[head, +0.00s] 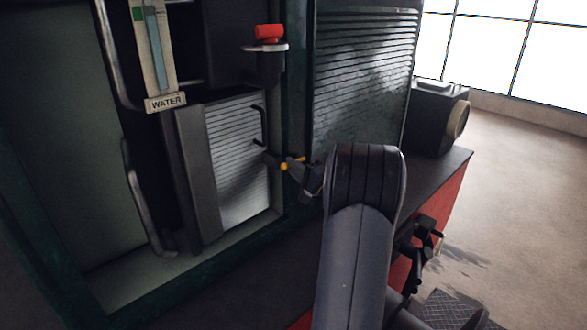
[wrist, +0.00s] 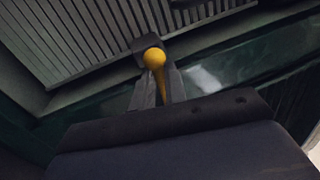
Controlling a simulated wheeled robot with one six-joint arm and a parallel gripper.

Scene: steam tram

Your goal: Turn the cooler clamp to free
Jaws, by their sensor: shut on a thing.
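The cooler clamp shows as a small yellow-knobbed lever (head: 284,167) at the right edge of the finned cooler panel (head: 238,150) in the head view. My gripper (head: 297,164) reaches it from the right, and my arm covers part of the area below. In the wrist view the yellow lever (wrist: 155,62) has a round knob and a tapering stem, and it stands between the two fingers of my gripper (wrist: 157,88). The fingers are shut on it. The clamp's mount behind the fingers is mostly hidden.
A green frame edge (head: 297,100) runs beside the panel. A louvred panel (head: 362,85) stands to the right. A red-topped valve (head: 269,33) is above, and a water gauge (head: 155,45) with a WATER label is at upper left. Open floor (head: 520,200) lies at right.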

